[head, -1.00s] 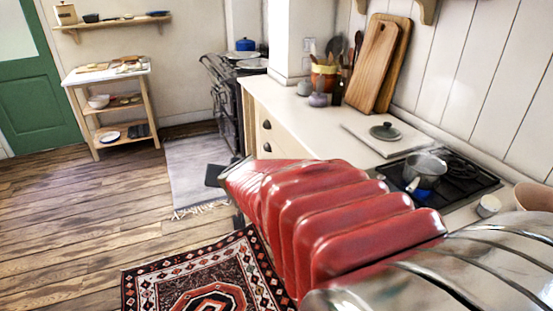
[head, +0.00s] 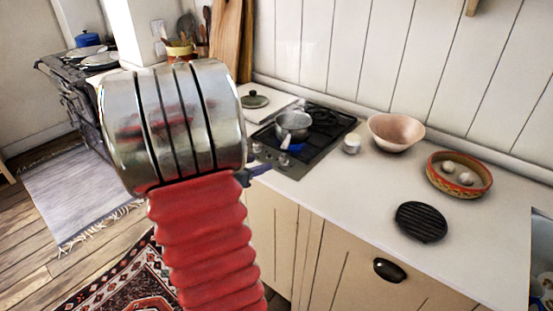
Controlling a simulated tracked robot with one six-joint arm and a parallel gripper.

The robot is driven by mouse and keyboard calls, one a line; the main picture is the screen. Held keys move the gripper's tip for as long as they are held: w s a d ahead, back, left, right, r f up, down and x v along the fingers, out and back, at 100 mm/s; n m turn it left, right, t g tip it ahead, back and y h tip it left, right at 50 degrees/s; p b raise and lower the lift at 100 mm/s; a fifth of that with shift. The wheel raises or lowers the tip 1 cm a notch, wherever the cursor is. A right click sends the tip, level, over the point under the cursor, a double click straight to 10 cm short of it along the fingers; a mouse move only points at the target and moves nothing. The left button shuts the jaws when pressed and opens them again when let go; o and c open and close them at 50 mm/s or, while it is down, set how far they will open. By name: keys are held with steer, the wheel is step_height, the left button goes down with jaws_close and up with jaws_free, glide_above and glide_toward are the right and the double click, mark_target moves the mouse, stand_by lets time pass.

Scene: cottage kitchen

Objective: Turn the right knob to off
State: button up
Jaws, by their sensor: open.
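The black hob (head: 318,152) is set in the pale counter, with a steel saucepan (head: 292,124) on it. A blue glow, like a flame, shows under the pan's front edge. Small knobs show along the hob's front edge; the right knob (head: 284,160) is tiny here and its setting cannot be read. My gripper (head: 257,172) is mostly hidden behind my red and metal arm; only a dark part sticks out at the arm's right side, in front of the counter edge below the hob. The jaws are open, and nothing shows in them.
A small white pot (head: 351,143), pink bowl (head: 397,132), patterned dish (head: 459,175) and black trivet (head: 421,222) stand right of the hob. A lid (head: 254,99) lies on a pale board behind it. Cupboards (head: 330,265) are below; wooden floor and rugs lie left.

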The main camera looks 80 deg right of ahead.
mark_target(281, 157)
steer(key=x, duration=1.3)
steer(key=shift+d+f, duration=0.15)
steer(key=shift+d, duration=0.2)
steer(key=shift+c, duration=0.4)
steer(key=c, duration=0.9)
steer(key=shift+a, duration=0.4)
steer(key=shift+c, duration=0.3)
steer(key=shift+d, duration=0.4)
steer(key=shift+w, duration=0.1)
